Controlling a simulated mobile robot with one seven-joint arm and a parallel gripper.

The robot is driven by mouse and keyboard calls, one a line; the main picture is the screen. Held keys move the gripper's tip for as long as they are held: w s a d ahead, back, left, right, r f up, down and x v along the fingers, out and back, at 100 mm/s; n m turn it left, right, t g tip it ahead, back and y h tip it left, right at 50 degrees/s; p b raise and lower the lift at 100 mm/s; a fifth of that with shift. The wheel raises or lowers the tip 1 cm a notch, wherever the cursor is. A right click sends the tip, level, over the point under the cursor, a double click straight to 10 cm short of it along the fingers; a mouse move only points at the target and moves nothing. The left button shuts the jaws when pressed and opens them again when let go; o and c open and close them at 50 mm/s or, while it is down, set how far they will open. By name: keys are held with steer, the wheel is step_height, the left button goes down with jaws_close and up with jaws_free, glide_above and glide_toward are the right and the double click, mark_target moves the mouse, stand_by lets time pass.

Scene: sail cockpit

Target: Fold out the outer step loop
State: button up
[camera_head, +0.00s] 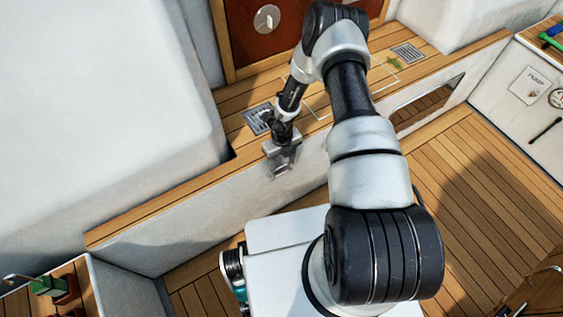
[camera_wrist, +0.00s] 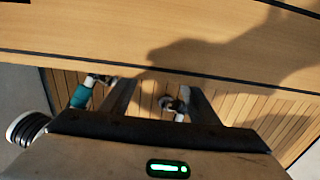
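My gripper (camera_head: 281,170) hangs down at the front edge of the wooden ledge, in front of the pale wall below it. In the wrist view my gripper (camera_wrist: 163,95) has its two fingers spread apart. A small grey metal piece (camera_wrist: 177,103) shows between them, near the right finger; it may be a step loop, but I cannot tell. I cannot tell whether the fingers touch it. No step loop can be made out clearly in the head view, where my arm and gripper cover part of the wall.
The wooden ledge (camera_head: 165,207) runs along the pale wall (camera_head: 185,230). Metal drain grates (camera_head: 257,119) are set in the planks behind. A dark red panel with a round knob (camera_head: 267,18) stands at the back. The plank floor (camera_head: 480,190) at right is clear.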

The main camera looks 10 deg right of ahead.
steer(key=shift+s+a, duration=0.1)
steer(key=shift+a, duration=0.05)
steer(key=c, duration=0.5)
